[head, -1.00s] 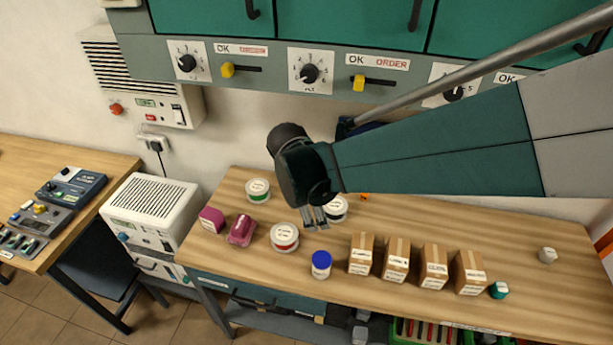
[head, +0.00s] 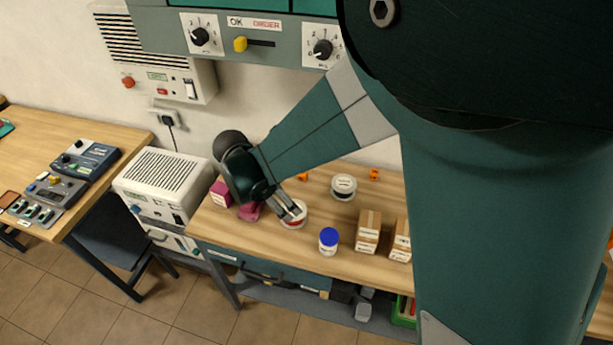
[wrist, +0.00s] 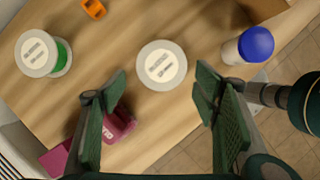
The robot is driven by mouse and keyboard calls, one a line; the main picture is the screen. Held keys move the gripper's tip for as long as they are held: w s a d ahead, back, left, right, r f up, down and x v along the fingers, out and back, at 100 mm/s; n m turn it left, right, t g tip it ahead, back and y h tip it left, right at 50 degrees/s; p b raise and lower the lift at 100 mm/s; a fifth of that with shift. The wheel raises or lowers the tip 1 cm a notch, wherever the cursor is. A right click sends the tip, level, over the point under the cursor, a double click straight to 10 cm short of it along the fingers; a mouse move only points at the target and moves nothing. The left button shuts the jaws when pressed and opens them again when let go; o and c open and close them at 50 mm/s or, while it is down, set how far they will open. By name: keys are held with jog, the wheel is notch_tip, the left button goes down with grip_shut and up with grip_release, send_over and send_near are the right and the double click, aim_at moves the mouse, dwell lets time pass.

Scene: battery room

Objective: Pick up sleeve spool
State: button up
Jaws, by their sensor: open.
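Several round white-topped spools stand on the wooden bench; I cannot read which label says sleeve. The red-banded spool (head: 299,222) is partly hidden behind my gripper (head: 291,212) in the head view. In the wrist view its pale labelled top (wrist: 161,65) lies just beyond and between the fingertips of my gripper (wrist: 161,88), which is open and empty. A green-banded spool (wrist: 43,53) stands to the left in the wrist view and is hidden by my arm in the head view. A dark-banded spool (head: 343,187) stands farther right on the bench.
A blue-lidded jar (head: 328,241) stands close to the red-banded spool. Pink items (wrist: 118,125) are close on the other side. Cardboard boxes (head: 367,232) stand to the right, partly hidden by my arm. Small orange pieces (head: 374,174) lie at the back.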

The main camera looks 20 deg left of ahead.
jog(key=shift+f, duration=0.1)
jog(key=shift+x, duration=1.2)
jog(key=shift+d, duration=0.15)
jog(key=shift+x, duration=2.55)
jog(key=shift+d, duration=0.1)
jog(key=c, duration=0.7)
jog(key=shift+r, duration=5.05)
